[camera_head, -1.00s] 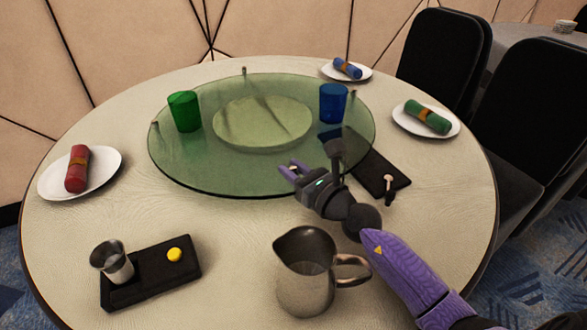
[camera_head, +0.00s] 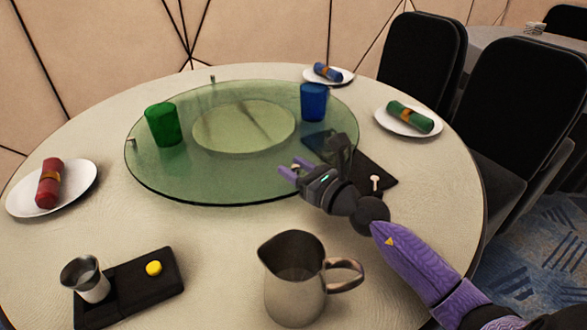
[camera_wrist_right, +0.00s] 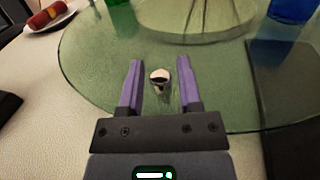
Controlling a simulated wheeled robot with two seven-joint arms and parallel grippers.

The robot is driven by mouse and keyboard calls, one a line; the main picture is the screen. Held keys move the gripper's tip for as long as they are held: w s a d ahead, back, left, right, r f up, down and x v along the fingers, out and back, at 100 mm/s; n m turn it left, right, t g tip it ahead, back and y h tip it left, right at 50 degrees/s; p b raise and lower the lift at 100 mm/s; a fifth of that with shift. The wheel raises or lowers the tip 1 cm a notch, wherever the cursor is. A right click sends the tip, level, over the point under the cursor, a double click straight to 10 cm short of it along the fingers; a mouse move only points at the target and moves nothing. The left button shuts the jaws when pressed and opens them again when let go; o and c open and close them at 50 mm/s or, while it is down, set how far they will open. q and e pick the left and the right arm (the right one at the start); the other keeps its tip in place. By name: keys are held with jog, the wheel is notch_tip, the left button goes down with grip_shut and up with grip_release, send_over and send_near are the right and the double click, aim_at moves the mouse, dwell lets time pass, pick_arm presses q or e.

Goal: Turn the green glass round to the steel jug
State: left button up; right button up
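The green glass (camera_head: 163,125) stands upright on the left part of the green glass turntable (camera_head: 165,180). The steel jug (camera_head: 294,290) stands on the table in front of the turntable, handle to the right. My right gripper (camera_head: 292,168) is at the turntable's near right rim. In the right wrist view its fingers (camera_wrist_right: 160,68) are apart, one on each side of a small metal knob (camera_wrist_right: 160,78) on the rim, with gaps showing beside the knob. A blue glass (camera_head: 314,102) stands on the turntable's right part. My left gripper is not in view.
A black tray (camera_head: 135,297) with a steel cup (camera_head: 84,279) and a yellow piece (camera_head: 153,268) lies front left. Plates with rolled napkins sit around the edge. Table between tray and jug is clear.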

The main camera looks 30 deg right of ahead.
jog(key=shift+o, duration=0.7)
jog(key=shift+s, duration=0.35)
jog(key=s, duration=0.3)
jog(key=s+d+b, duration=0.1)
jog(key=s, duration=0.4)
jog(key=shift+s+d+f+b, duration=0.15)
jog(key=shift+s+d+b, duration=0.2)
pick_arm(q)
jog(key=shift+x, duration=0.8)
pick_arm(e)
jog(key=shift+s, duration=0.2)
